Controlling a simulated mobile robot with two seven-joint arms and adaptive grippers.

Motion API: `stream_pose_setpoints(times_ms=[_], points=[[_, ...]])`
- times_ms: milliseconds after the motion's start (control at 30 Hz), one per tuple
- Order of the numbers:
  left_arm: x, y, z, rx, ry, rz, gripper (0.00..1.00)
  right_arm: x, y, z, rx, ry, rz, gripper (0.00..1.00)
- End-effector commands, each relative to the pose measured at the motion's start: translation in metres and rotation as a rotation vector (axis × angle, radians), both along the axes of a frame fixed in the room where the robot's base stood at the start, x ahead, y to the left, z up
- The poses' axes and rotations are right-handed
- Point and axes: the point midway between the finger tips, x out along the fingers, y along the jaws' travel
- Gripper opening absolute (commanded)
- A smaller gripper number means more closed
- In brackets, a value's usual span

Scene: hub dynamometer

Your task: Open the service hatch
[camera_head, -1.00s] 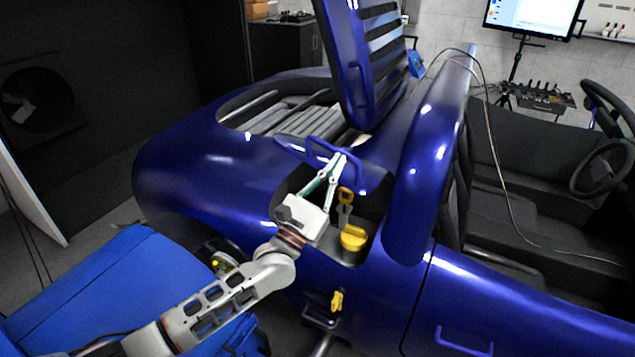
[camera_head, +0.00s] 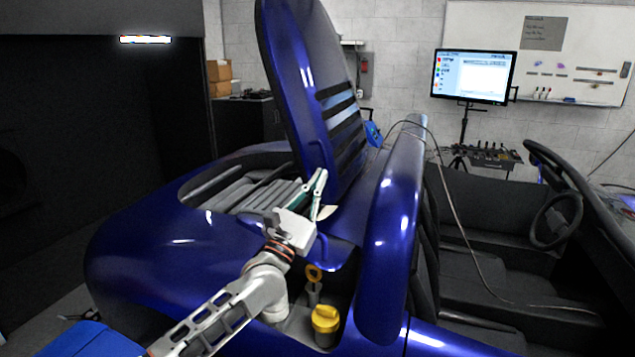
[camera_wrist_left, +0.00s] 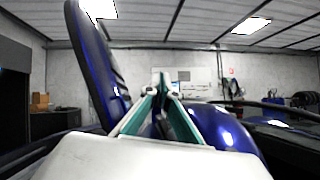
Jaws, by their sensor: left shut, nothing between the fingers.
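The large blue louvred panel (camera_head: 318,75) stands raised and tilted over an open bay in the blue car body (camera_head: 165,240). It also shows at the left of the left wrist view (camera_wrist_left: 92,60). Which of the two is the service hatch is not marked. My left gripper (camera_head: 319,178) is shut and empty, pointing up in front of the large panel's lower part. It hides part of the small flap. My right gripper is out of view.
A blue rounded fairing (camera_head: 395,230) rises right of the recess, beside the cockpit and steering wheel (camera_head: 556,220). A thin cable (camera_head: 455,205) runs over the fairing. A monitor (camera_head: 475,76) stands behind. The space above the cockpit is mostly free.

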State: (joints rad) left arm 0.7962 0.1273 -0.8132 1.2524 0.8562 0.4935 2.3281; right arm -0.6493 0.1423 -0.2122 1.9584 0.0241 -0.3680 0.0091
Motion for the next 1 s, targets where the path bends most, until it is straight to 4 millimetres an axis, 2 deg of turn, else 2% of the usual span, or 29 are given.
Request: stream_pose_setpoints(times_ms=[33,1000], points=[[0.0023,0.0012,-0.0086,0.014,0.009,0.007,0.00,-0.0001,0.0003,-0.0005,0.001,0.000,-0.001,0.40],[0.0004,0.0005,-0.0103,0.016,0.010,0.007,0.00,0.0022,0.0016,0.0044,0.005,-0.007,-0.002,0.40]])
